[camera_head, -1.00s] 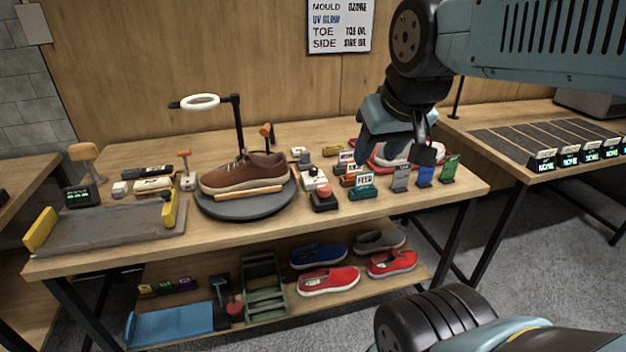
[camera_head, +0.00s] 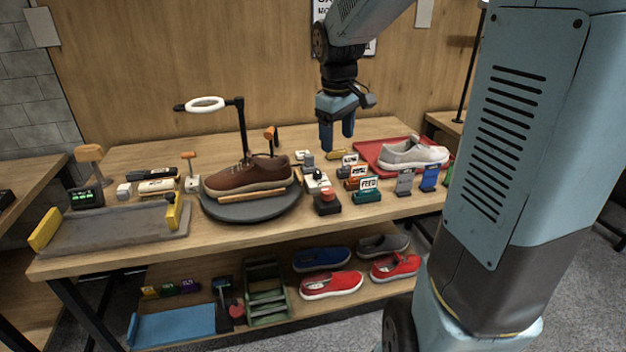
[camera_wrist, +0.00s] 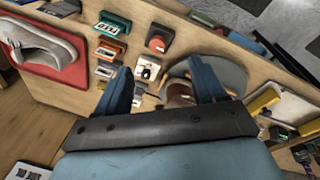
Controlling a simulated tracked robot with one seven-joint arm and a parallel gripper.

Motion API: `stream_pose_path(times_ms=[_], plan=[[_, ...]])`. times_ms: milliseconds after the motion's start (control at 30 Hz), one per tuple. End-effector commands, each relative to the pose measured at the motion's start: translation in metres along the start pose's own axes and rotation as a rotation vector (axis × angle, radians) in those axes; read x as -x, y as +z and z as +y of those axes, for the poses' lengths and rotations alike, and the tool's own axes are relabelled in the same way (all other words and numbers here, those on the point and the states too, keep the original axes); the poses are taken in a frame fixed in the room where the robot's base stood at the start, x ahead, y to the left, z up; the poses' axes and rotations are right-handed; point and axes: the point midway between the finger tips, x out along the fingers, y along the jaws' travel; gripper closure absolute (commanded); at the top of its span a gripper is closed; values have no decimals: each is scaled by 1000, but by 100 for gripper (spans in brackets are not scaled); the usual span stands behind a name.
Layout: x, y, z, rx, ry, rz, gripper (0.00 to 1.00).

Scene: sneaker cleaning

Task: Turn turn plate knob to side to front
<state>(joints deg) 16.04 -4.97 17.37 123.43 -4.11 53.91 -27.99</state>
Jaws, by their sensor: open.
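A brown sneaker (camera_head: 248,174) rests on the round dark turn plate (camera_head: 250,209) in the middle of the bench, its side facing me. A small white unit (camera_head: 316,181) with a knob-like top stands just right of the plate; I cannot tell for sure that it is the turn plate knob. It also shows between my fingers in the wrist view (camera_wrist: 147,70). My gripper (camera_head: 337,140) is open and empty, pointing down above the bench, behind and to the right of the unit. In the wrist view my gripper (camera_wrist: 165,85) partly hides the plate (camera_wrist: 225,75) and the sneaker.
A red button box (camera_head: 327,202) stands in front of the unit. Label blocks (camera_head: 366,190) stand to the right. A red tray (camera_head: 368,152) holds a grey sneaker (camera_head: 412,153). A ring lamp (camera_head: 206,104) on a post rises behind the plate. A grey tray (camera_head: 115,232) lies at left.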

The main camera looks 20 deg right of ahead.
Motion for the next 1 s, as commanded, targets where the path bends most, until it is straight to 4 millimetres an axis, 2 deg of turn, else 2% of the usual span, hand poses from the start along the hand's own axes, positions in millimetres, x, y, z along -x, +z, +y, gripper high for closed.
stream_pose_path(times_ms=[33, 200, 400, 667, 1000], plan=[[-12, -10, 7, 29, -22, -16, 30], [-44, -37, 23, 131, -81, -44, 30], [-69, -55, 35, 207, -131, -54, 30], [-84, -60, 37, 230, -148, -55, 30], [-138, -55, 28, 232, -149, -57, 30]])
